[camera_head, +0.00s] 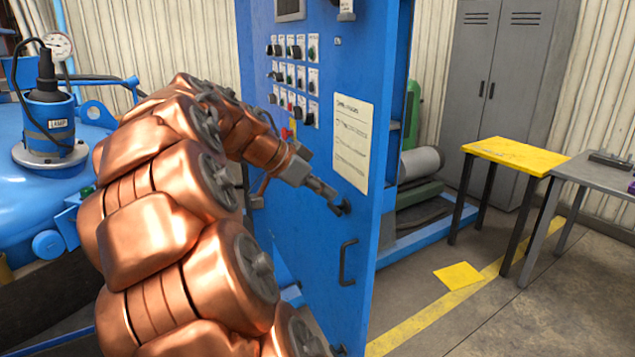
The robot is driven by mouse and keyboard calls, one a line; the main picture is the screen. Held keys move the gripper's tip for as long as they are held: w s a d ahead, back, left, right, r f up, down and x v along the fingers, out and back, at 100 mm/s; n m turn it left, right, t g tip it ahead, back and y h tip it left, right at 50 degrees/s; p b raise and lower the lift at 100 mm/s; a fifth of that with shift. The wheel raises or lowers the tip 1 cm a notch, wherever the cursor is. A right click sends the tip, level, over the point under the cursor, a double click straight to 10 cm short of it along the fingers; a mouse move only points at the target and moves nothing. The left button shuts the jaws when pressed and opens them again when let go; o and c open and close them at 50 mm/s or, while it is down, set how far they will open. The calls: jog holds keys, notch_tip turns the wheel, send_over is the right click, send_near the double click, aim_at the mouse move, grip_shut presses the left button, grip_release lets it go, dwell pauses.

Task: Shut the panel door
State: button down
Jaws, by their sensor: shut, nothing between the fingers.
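The blue panel door (325,220) stands upright in the middle of the head view, with rows of switches, a paper sheet and a dark handle (347,263) on its face. The door appears ajar, with an opening to its right showing the space behind. My gripper (343,208) is shut and empty, its tip at the door's face just above the handle and below the paper sheet. I cannot tell whether the tip touches the door. My copper-coloured arm hides the lower left part of the door and the hinge area.
A yellow-topped table (515,155) and a grey table (605,172) stand at the right, before a grey locker (510,70).

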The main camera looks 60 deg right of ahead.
aim_at(353, 210)
jog(key=shift+p+x, duration=0.6)
jog(key=shift+x, duration=2.2)
